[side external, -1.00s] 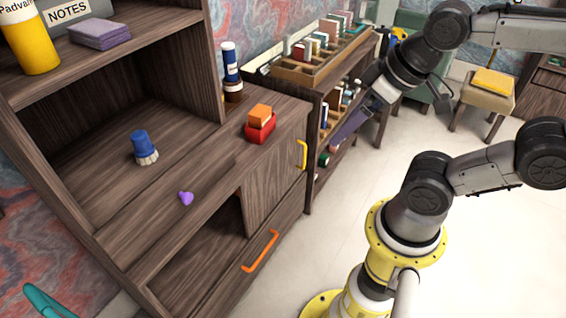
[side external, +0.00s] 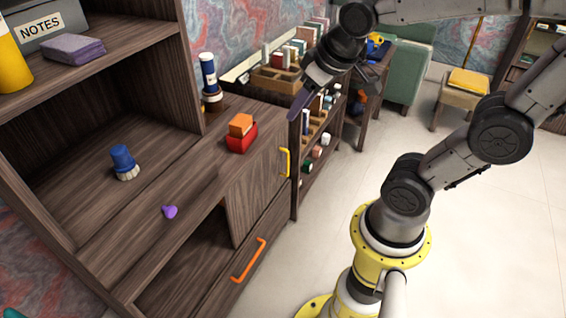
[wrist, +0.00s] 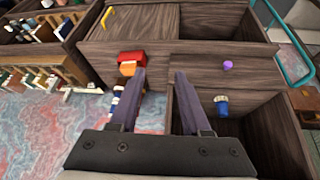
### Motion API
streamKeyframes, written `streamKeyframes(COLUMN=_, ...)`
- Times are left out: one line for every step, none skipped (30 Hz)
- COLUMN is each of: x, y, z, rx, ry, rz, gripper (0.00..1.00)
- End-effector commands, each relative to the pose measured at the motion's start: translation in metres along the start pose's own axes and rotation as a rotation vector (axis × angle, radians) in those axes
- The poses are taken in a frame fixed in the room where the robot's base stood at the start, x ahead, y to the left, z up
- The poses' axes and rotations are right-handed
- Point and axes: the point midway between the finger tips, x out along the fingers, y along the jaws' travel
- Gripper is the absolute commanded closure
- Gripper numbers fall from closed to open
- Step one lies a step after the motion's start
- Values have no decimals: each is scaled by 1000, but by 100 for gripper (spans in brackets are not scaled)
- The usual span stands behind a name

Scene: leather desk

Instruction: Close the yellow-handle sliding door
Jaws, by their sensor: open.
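The sliding door (side external: 258,185) is a dark wood panel with an upright yellow handle (side external: 285,163) near its right edge. It covers the right part of the low compartment, whose left part (side external: 190,262) is open. In the wrist view the handle (wrist: 107,17) shows at the top left, on the door (wrist: 140,24). My gripper (wrist: 156,76) is open and empty, with two purple-grey fingers apart. In the side view my gripper (side external: 301,104) hangs near the cabinet's right end, above and a little right of the handle, not touching it.
A drawer with an orange handle (side external: 247,260) lies below. On the cabinet top are a red tray with an orange block (side external: 241,132), a blue-capped bottle (side external: 210,78), a blue brush (side external: 124,162) and a purple heart (side external: 169,211). A shelf (side external: 312,150) stands behind right.

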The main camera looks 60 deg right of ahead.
Motion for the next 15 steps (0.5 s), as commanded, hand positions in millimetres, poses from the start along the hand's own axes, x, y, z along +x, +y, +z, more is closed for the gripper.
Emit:
streamKeyframes(x=16, y=11, z=-15, rx=27, ry=-17, rz=27, gripper=53)
streamKeyframes(x=24, y=17, z=-23, rx=40, ry=-18, rz=40, gripper=53)
streamKeyframes(x=35, y=25, z=-34, rx=56, ry=-22, rz=57, gripper=53)
streamKeyframes(x=44, y=32, z=-41, rx=69, ry=-25, rz=69, gripper=53)
streamKeyframes(x=53, y=38, z=-48, rx=80, ry=-27, rz=81, gripper=53)
streamKeyframes(x=66, y=48, z=-57, rx=96, ry=-31, rz=95, gripper=53)
streamKeyframes(x=76, y=55, z=-63, rx=108, ry=-33, rz=106, gripper=53)
streamKeyframes(x=86, y=62, z=-69, rx=118, ry=-36, rz=115, gripper=53)
streamKeyframes(x=101, y=72, z=-75, rx=133, ry=-39, rz=127, gripper=53)
streamKeyframes(x=112, y=80, z=-79, rx=145, ry=-42, rz=136, gripper=53)
streamKeyframes(x=123, y=88, z=-83, rx=155, ry=-46, rz=143, gripper=53)
streamKeyframes(x=139, y=99, z=-87, rx=169, ry=-49, rz=152, gripper=53)
streamKeyframes(x=151, y=107, z=-89, rx=180, ry=-53, rz=158, gripper=53)
streamKeyframes(x=163, y=115, z=-91, rx=190, ry=-55, rz=164, gripper=53)
streamKeyframes(x=180, y=126, z=-92, rx=204, ry=-60, rz=170, gripper=53)
